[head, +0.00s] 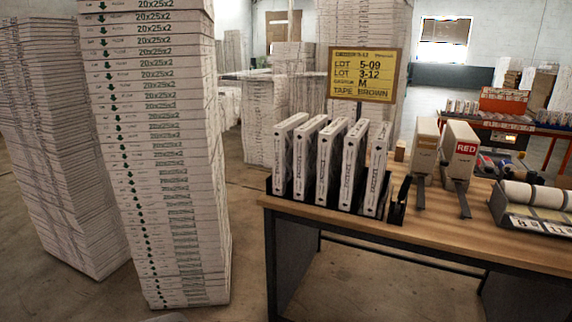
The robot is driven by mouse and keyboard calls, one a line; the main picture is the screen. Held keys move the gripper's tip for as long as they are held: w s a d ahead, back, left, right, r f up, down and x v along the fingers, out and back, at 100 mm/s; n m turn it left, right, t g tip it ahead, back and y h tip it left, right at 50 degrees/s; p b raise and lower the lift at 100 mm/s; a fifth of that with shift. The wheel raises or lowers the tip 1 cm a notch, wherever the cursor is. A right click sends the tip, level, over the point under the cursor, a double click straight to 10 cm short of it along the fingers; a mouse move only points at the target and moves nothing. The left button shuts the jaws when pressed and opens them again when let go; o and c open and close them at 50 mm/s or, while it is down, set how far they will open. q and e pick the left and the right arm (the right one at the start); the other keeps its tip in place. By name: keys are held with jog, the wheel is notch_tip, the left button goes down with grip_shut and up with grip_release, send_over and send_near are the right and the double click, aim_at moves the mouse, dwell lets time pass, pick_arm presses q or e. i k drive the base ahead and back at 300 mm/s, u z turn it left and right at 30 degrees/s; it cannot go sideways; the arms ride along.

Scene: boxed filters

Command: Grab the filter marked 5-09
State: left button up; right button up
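Several white boxed filters stand upright side by side in a black rack (397,214) at the left part of the wooden table. They run from the leftmost filter (288,155) to the rightmost filter (376,170). Their narrow edges face me and carry dark print and arrows, too small to read, so I cannot tell which is marked 5-09. A yellow sign (364,74) behind them reads LOT 5-09, LOT 3-12, M and TAPE BROWN. Neither of my grippers is in view.
The wooden table (440,228) holds a tan box (424,148), a box with a red label (461,152) and a tray of rolls (532,212) at right. Tall filter stacks (165,170) stand on the floor left of the table. A gap of bare floor lies between.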

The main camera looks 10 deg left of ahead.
aim_at(282, 133)
jog(key=u, duration=0.85)
jog(key=i, duration=1.15)
jog(key=z, duration=0.25)
